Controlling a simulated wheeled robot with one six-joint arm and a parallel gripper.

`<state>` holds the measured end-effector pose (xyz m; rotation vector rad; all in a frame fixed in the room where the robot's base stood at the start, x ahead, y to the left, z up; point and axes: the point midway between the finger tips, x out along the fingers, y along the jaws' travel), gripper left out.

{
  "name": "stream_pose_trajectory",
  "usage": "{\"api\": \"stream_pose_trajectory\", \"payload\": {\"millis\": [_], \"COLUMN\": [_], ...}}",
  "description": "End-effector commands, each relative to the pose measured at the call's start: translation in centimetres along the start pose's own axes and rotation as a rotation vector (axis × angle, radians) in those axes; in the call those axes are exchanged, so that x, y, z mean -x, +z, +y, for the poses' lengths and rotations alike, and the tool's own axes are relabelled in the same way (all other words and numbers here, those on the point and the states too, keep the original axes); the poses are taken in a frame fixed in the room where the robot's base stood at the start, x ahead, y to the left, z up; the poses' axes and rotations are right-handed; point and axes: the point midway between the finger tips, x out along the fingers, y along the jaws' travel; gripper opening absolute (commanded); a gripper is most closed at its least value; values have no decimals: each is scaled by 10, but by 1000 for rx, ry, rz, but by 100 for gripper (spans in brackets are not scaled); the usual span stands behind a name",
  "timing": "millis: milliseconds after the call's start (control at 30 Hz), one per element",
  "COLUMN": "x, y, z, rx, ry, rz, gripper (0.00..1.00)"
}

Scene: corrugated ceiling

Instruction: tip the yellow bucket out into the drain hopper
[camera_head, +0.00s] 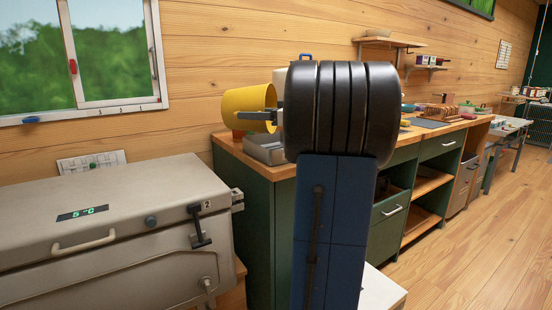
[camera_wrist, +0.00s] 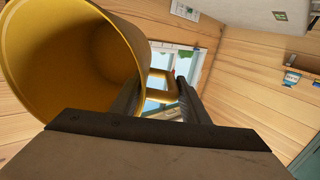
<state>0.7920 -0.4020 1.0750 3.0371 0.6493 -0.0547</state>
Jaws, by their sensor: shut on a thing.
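The yellow bucket (camera_head: 247,100) is held in the air on its side above the near left end of the worktop. In the wrist view the bucket (camera_wrist: 75,50) fills the upper left, and its open mouth and bare inner wall show. My gripper (camera_head: 264,115) is shut on the bucket's side handle, which shows between the fingers in the wrist view (camera_wrist: 160,88). Below the bucket, a grey metal open box (camera_head: 266,150) stands on the worktop; it may be the drain hopper. My arm hides part of it. No contents are seen leaving the bucket.
A large beige chest (camera_head: 110,235) with a latch and a temperature display stands at left. The green cabinet's wooden worktop (camera_head: 405,135) runs to the right with several items. A wall shelf (camera_head: 390,43) is above it. The floor (camera_head: 490,220) at right is clear.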

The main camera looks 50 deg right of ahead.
Motion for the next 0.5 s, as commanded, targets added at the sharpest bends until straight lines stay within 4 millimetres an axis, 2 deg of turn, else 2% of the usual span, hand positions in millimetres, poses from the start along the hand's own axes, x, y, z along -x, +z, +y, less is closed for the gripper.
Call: {"api": "stream_pose_trajectory", "payload": {"millis": [167,367,500], "x": [-12,-35,-37], "y": [4,-2,-4], "z": [-2,-5,-4], "rx": [15,27,25], "ry": [-7,-17,-16], "rz": [-122,-258,-297], "gripper": [0,0,0]}}
